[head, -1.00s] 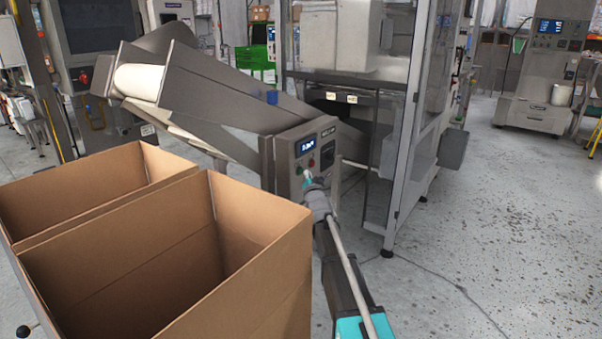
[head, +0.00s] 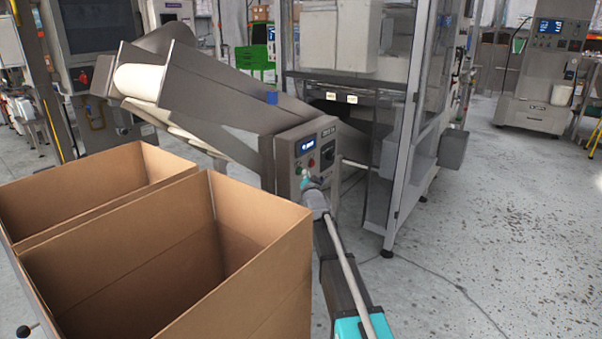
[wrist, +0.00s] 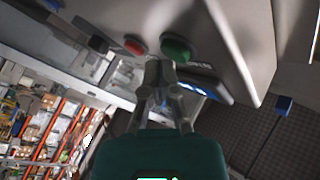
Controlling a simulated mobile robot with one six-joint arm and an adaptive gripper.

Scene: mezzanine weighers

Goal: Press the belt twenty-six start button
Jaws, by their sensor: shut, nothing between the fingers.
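The grey control box (head: 321,140) at the conveyor's lower end carries a lit display (head: 307,146), a green button (head: 298,169), a red button (head: 311,162) and a black knob (head: 327,156). In the wrist view the green button (wrist: 176,48) and red button (wrist: 135,45) show close ahead. My gripper (head: 305,181) is shut and empty, just below the green button in the head view. In the wrist view its fingertips (wrist: 160,66) lie close to the green button's edge; I cannot tell whether they touch. The display's text and the label beside it are too small to read surely.
Two open cardboard boxes (head: 290,240) stand at the left, close beside my arm. The inclined conveyor (head: 220,85) runs behind them. A framed machine with clear panels (head: 405,130) stands right of the control box. The floor (head: 510,230) at right is clear.

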